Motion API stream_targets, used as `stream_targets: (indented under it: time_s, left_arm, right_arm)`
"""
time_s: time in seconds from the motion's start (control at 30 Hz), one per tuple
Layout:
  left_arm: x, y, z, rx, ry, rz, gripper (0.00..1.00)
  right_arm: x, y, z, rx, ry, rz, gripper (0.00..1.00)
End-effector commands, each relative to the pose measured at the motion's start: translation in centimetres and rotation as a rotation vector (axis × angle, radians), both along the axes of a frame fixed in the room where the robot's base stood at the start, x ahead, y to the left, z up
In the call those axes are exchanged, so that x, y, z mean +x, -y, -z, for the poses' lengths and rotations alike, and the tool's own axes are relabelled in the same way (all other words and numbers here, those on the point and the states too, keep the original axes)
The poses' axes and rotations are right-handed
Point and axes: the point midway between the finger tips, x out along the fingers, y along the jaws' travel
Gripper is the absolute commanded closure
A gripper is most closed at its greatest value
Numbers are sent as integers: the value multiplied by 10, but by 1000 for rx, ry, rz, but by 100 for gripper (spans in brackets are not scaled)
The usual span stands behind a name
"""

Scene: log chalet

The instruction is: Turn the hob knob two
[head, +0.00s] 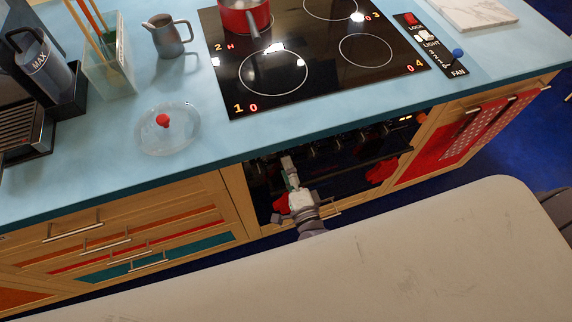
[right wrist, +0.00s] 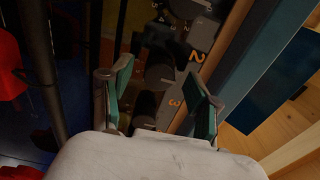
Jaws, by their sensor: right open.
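The hob (head: 315,45) is black glass set in the blue worktop, with red displays by its zones; the one by zone two seems to read H. A row of dark knobs (head: 345,140) sits on the oven front below the worktop edge, partly in shadow. My right gripper (head: 289,172) is in front of this row, toward its left part. In the right wrist view the right gripper (right wrist: 160,98) is open, and a dark knob (right wrist: 160,72) shows between and beyond its fingers. Orange figures 2 and 3 are beside the knobs. Contact cannot be told. My left gripper is not in view.
A red pot (head: 245,16) stands on the rear left zone, its handle toward the front. A glass lid (head: 168,130) with a red knob and a grey jug (head: 167,36) are on the worktop. A red dotted towel (head: 490,125) hangs at the right. A pale surface (head: 400,250) fills the foreground.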

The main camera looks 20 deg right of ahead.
Motion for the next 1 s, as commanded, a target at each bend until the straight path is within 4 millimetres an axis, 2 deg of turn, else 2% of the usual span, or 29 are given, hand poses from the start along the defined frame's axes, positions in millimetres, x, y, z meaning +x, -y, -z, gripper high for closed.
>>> stream_targets:
  time_s: [0.3,0.5,0.7,1.0]
  left_arm:
    - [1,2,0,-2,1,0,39]
    - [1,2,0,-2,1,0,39]
    - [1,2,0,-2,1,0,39]
    - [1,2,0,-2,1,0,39]
  right_arm:
    - [-69,2,1,0,-5,-2,39]
    - [-97,3,1,-1,-3,-1,39]
    - [-105,3,1,-1,-2,-1,39]
    - [-105,3,1,0,-2,-1,39]
